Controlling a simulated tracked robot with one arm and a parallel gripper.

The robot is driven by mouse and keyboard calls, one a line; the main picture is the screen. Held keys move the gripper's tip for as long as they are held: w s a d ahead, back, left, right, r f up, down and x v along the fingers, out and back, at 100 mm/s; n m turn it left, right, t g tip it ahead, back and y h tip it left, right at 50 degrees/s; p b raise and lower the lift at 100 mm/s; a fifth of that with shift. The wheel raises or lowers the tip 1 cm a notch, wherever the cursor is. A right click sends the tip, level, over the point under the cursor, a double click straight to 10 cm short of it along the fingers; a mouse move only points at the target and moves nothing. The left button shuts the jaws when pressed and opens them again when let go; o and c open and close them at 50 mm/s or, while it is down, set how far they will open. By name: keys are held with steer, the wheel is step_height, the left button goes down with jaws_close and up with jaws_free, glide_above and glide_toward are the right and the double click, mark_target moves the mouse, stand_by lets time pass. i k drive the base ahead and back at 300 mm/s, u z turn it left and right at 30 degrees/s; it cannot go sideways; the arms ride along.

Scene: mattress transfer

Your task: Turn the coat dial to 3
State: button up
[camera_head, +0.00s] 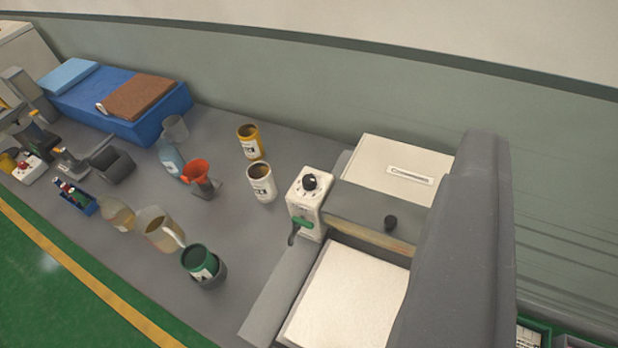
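The coat dial is a small black round knob (309,182) on top of a white control box (308,202). Small marks ring the knob, but I cannot read its setting. A green lever (302,223) with a dark handle is on the same box, below the knob. The box stands at the left end of a grey crossbar on the coating machine. A large dark grey part (468,240), close to the camera at the right, seems to be mine. It is apart from the dial in the picture. No fingertips can be made out, so the gripper's opening is unclear.
White and yellow cans (261,182) (250,141), a red funnel (197,173), jugs (160,230) and a green can (200,262) stand to the left. The wall is behind.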

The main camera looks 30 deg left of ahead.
mark_target(309, 182)
steer(key=k, duration=1.2)
steer(key=u, duration=0.6)
steer(key=i, duration=1.8)
steer(key=z, duration=0.6)
